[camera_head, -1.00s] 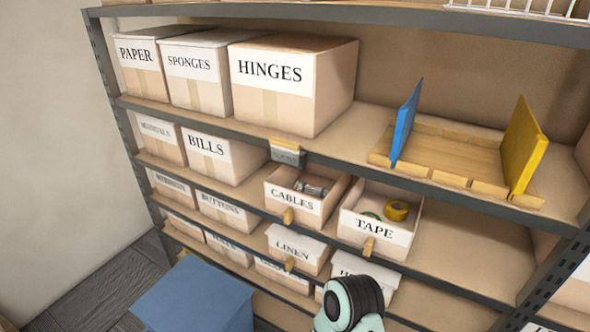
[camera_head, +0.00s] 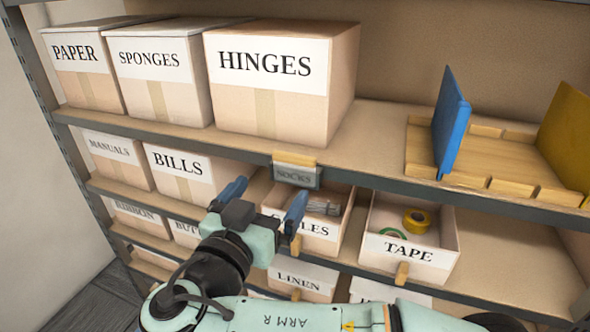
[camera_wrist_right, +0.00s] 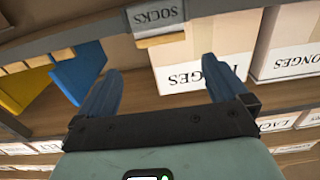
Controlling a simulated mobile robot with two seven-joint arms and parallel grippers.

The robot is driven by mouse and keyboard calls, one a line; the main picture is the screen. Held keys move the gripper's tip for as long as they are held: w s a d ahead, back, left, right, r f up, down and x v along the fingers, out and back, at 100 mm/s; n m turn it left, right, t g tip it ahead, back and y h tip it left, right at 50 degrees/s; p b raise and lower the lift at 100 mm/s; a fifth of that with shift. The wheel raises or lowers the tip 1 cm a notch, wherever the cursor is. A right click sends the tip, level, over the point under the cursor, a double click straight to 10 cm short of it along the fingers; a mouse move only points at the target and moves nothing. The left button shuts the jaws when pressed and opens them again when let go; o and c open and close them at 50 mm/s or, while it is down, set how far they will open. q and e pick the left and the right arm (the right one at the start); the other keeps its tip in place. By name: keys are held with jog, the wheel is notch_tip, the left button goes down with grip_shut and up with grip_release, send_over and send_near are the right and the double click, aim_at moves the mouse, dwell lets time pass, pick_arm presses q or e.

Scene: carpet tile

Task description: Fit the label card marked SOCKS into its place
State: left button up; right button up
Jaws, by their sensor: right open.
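The grey SOCKS card (camera_head: 297,178) stands at the shelf's front edge, below the HINGES box, with a wooden grip (camera_head: 294,159) along its top. It also shows upside down at the top of the right wrist view (camera_wrist_right: 157,14). My right gripper (camera_head: 269,190) is open, its blue fingers apart and empty, just left of and below the card. The right wrist view shows the gap between the fingers (camera_wrist_right: 162,66) facing the wooden grip, apart from it. Whether the card sits in a holder, I cannot tell. My left gripper is out of view.
The HINGES box (camera_head: 280,85) stands behind the card on the upper shelf. To its right, a wooden rack (camera_head: 475,157) holds a blue panel (camera_head: 450,122) and a yellow panel (camera_head: 567,130). Open CABLES (camera_head: 330,242) and TAPE (camera_head: 433,262) bins lie below. Bare shelf separates the HINGES box and rack.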

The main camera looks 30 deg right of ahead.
aim_at(292, 159)
jog(key=p+x, duration=0.1)
jog(key=x, duration=0.6)
jog(key=shift+a, duration=0.1)
jog(key=p+x, duration=0.2)
jog(key=x, duration=0.3)
jog(key=shift+r, duration=0.15)
jog(key=shift+w+d, duration=0.15)
jog(key=shift+d, duration=0.1)
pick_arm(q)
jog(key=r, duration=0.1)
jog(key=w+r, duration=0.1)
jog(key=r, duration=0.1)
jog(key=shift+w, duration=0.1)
pick_arm(e)
jog(key=c, duration=0.7)
